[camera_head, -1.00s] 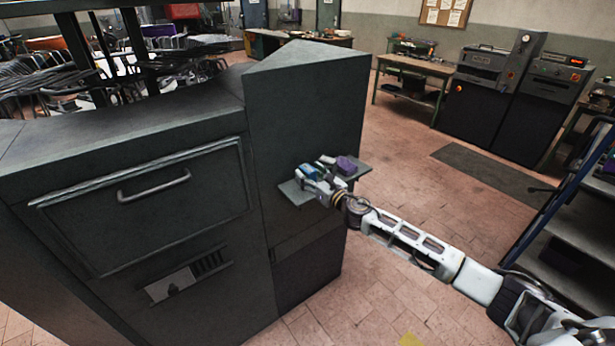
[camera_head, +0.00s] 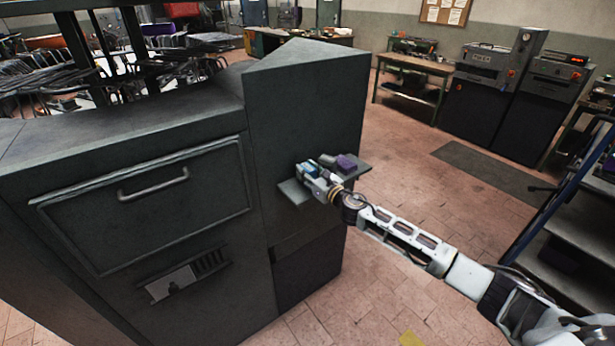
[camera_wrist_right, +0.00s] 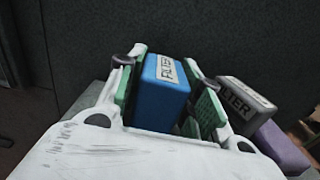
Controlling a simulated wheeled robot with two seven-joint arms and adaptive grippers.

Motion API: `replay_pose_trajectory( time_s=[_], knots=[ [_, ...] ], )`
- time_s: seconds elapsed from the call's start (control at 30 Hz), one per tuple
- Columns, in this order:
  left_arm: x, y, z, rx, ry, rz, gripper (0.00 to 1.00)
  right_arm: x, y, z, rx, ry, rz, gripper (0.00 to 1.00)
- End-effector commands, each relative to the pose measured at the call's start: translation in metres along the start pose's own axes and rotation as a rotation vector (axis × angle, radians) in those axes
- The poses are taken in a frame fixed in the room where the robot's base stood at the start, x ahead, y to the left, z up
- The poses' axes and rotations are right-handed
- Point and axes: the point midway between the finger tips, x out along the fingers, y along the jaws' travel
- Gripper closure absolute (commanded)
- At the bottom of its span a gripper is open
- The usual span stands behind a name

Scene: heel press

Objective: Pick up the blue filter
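The blue filter (camera_wrist_right: 165,92), a box with a white label reading FILTER, stands between the fingers of my right gripper (camera_wrist_right: 166,95) in the right wrist view. The fingers lie on either side of it, with a narrow gap visible on the right side, so the gripper looks open around it. In the head view, a small part of the blue filter (camera_head: 307,168) shows at the tip of my right gripper (camera_head: 314,175), over the small shelf (camera_head: 293,192) on the dark cabinet. The filter's lower part is hidden by the gripper. My left gripper is not in view.
A grey filter (camera_wrist_right: 246,102) stands just right of my right finger, with a purple one (camera_wrist_right: 277,147) beyond it; the purple one also shows in the head view (camera_head: 346,162). The dark cabinet wall (camera_head: 305,110) rises behind the shelf. Open floor lies to the right.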

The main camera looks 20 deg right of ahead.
Motion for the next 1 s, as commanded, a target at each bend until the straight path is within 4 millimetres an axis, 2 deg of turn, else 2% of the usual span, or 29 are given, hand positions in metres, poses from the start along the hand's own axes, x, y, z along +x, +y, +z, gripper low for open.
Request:
replay_pose_trajectory(
  time_s=[0.03, 0.13, 0.57, 0.77, 1.0],
  knots=[
    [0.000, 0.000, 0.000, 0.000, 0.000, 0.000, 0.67, 0.000, 0.000, 0.000, 0.000, 0.000, 0.000, 0.77],
    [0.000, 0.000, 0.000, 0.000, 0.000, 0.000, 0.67, 0.000, 0.000, 0.000, 0.000, 0.000, 0.000, 0.89],
    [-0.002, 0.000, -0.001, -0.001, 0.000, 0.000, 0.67, 0.000, 0.000, 0.006, -0.001, -0.001, 0.000, 0.89],
    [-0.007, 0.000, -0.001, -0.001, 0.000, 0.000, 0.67, 0.000, 0.000, 0.022, -0.003, -0.002, 0.001, 0.89],
    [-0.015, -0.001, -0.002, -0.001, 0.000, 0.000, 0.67, 0.000, -0.001, 0.051, -0.004, -0.002, 0.000, 0.89]
  ],
)
